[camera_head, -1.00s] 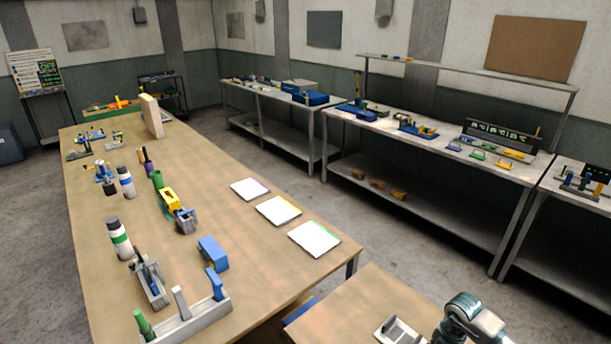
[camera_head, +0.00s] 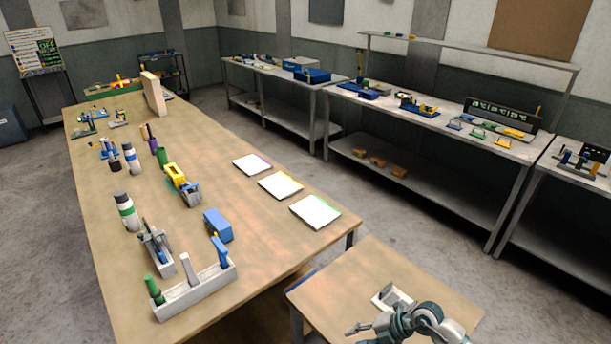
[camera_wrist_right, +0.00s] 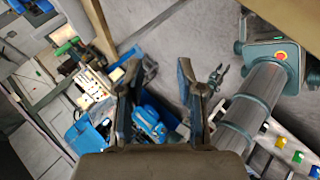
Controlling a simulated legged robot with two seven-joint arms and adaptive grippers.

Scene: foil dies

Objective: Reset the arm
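My right arm (camera_head: 424,316) comes in at the bottom right of the head view, over the near corner of a small wooden table. Its gripper (camera_head: 357,328) points left and sits low in front of a small grey tray-like holder (camera_head: 393,298). In the right wrist view the two fingers of this gripper (camera_wrist_right: 158,95) stand apart with nothing held between them. Blue items show beyond the fingers, too cluttered to name. A grey cylindrical limb of mine (camera_wrist_right: 252,105) shows at the right of that view. My left gripper is not in the head view.
The long wooden table (camera_head: 265,220) holds a grey caddy (camera_head: 196,290), a blue block (camera_head: 217,225), a striped bottle (camera_head: 126,211) and several white cards (camera_head: 315,211). Grey benches (camera_head: 440,135) line the back wall.

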